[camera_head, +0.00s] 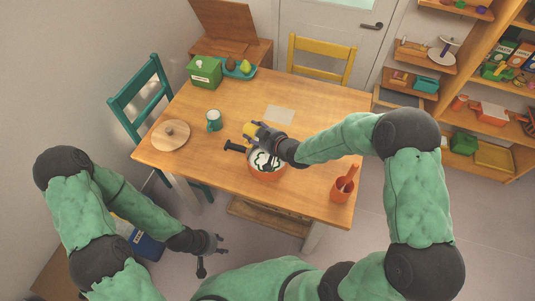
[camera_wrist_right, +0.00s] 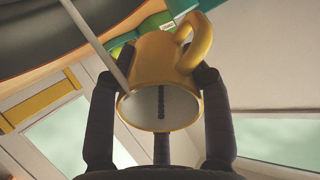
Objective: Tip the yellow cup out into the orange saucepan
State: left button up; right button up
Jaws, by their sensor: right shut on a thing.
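The yellow cup (camera_head: 250,130) is held by my right gripper (camera_head: 258,134) above the table, over the back rim of the orange saucepan (camera_head: 267,176). My left gripper (camera_head: 220,244) is open and empty, low in front of the table.
The wooden table (camera_head: 190,108) also bears a teal mug (camera_head: 214,120), a round wooden board (camera_head: 170,134), a green box (camera_head: 204,71), a teal tray with fruit (camera_head: 238,70), a pale sheet (camera_head: 280,114) and an orange utensil pot (camera_head: 341,189). The table's left front is clear.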

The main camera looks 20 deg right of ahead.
aim_at(258, 128)
jog(key=shift+s+r+t+y+b, duration=0.1)
jog(key=shift+r+t+y+b, duration=0.35)
jog(key=shift+r+t, duration=0.35)
jog(key=shift+s+d+r+t+y+b, duration=0.2)
jog(key=shift+s+r+t+b, duration=0.1)
jog(key=shift+r+b, duration=0.35)
jog(key=shift+s+d+r+t+y+b, duration=0.15)
jog(key=shift+s+r+t+b, duration=0.25)
jog(key=shift+b, duration=0.35)
jog(key=shift+s+d+r+t+y+b, duration=0.1)
jog(key=shift+r+t+y+b, duration=0.2)
jog(key=shift+r+t+b, duration=1)
